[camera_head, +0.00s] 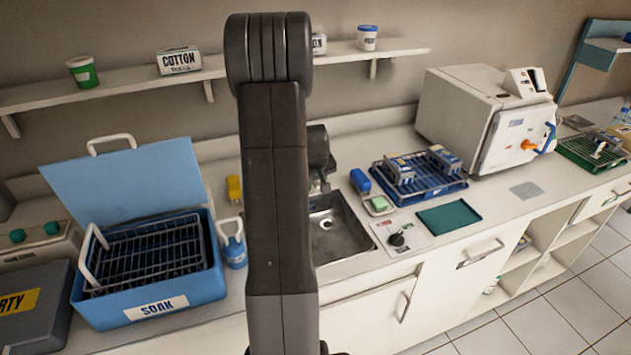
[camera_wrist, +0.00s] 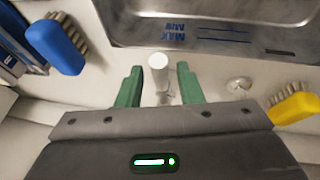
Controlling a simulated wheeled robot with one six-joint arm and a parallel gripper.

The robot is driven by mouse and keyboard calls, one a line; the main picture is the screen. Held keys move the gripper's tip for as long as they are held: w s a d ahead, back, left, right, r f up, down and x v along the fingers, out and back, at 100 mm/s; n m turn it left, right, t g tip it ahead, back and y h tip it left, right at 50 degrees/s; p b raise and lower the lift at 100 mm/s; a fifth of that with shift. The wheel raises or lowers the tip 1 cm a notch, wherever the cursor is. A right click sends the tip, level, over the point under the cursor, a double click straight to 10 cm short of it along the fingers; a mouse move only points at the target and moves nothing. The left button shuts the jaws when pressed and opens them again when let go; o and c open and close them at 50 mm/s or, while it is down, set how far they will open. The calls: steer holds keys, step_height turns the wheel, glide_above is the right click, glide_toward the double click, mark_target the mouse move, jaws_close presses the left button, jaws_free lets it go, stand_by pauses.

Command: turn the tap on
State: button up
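In the wrist view, a pale upright post (camera_wrist: 158,72), which looks like part of the tap, stands at the back edge of the sink (camera_wrist: 205,32). My gripper (camera_wrist: 159,72) is open, with one green finger on each side of the post and a visible gap to each. Whether the fingers are level with the post is hard to tell. A small shiny fitting (camera_wrist: 238,86) sits right of the fingers. In the head view, the sink (camera_head: 338,236) shows beside my arm, which hides the tap and most of my gripper.
A blue brush (camera_wrist: 55,47) and a yellow brush (camera_wrist: 296,107) flank my gripper. A blue soak tub (camera_head: 185,295) stands left, a blue rack (camera_head: 425,187) right. A shelf (camera_head: 130,91) runs above.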

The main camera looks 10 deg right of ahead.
steer(key=shift+c, duration=0.4)
jaws_close()
steer(key=shift+d, duration=0.1)
steer(key=w+d+n+g+y+b, duration=0.1)
steer(key=w+d+n+y+b, duration=0.3)
steer(key=d+n+b, duration=0.3)
steer(key=shift+w+d+n+y+b, duration=0.3)
steer(key=shift+w+n+b, duration=0.45)
steer(key=shift+n, duration=1.25)
steer(key=shift+w, duration=0.2)
steer(key=shift+r, duration=0.1)
